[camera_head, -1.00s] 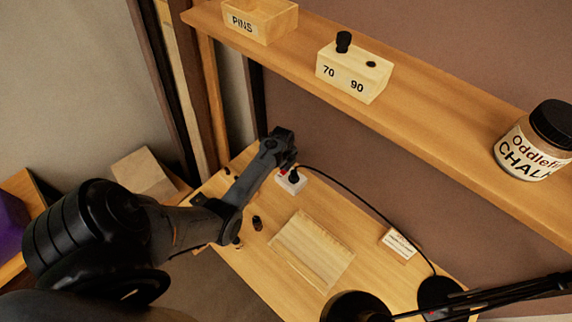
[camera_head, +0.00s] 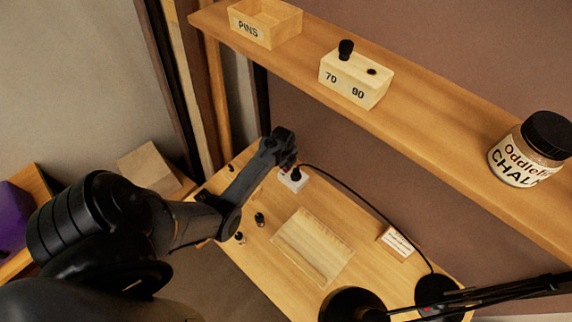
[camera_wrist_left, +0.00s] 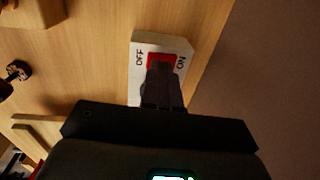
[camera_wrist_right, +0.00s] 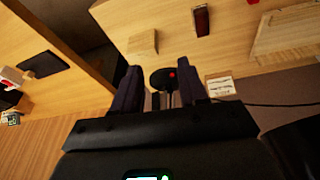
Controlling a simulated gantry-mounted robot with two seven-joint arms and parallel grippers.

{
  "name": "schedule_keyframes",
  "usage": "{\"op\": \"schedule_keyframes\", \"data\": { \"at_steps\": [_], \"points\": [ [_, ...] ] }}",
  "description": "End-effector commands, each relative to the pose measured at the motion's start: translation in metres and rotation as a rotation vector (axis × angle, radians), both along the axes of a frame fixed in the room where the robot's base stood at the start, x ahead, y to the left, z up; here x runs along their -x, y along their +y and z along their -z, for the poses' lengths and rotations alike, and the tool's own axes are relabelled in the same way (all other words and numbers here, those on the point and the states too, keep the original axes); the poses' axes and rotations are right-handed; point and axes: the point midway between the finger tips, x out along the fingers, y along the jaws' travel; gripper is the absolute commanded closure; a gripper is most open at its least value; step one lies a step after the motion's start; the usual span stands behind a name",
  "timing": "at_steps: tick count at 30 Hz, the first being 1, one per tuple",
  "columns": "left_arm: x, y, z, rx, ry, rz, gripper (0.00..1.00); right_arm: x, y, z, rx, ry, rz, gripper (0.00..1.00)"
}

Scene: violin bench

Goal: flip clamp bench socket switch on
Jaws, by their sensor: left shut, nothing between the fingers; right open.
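The bench socket (camera_head: 293,182) is a small white block at the back left of the bench, with a black plug and cable in it. In the left wrist view the socket (camera_wrist_left: 140,88) shows a red rocker switch (camera_wrist_left: 156,60), with OFF printed on its left and ON on its right. My left gripper (camera_head: 290,164) is shut and empty. Its fingertips (camera_wrist_left: 160,72) overlap the lower part of the rocker; I cannot tell whether they touch it or which way it is tipped. My right gripper (camera_wrist_right: 162,88) is open and empty, away from the socket.
A shelf (camera_head: 430,125) runs above the bench, holding a PINS box (camera_head: 262,25), a 70/90 block (camera_head: 352,80) and a chalk jar (camera_head: 528,150). A wooden panel (camera_head: 313,247), a card (camera_head: 397,243) and a black lamp (camera_head: 352,305) are on the bench.

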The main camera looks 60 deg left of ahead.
Motion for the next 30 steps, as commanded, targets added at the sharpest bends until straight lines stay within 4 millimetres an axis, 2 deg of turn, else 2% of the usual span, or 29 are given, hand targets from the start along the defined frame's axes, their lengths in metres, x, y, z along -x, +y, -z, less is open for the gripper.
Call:
{"op": "schedule_keyframes", "data": {
  "at_steps": [1, 8, 21, 30],
  "points": [
    [-0.001, 0.0, -0.01, -0.001, -0.001, 0.001, 1.0, 0.0, 0.0, -0.01, -0.001, 0.0, 0.001, 0.57],
    [-0.005, -0.001, -0.041, -0.001, 0.0, 0.005, 1.0, 0.0, 0.001, -0.042, -0.006, 0.0, 0.004, 0.57],
    [-0.016, 0.001, -0.113, -0.001, -0.003, 0.004, 1.0, 0.0, 0.001, -0.034, -0.005, 0.002, 0.004, 0.57],
    [-0.017, 0.002, -0.132, 0.001, 0.0, 0.004, 1.0, 0.0, -0.001, -0.033, 0.003, 0.002, -0.002, 0.57]
  ]
}}
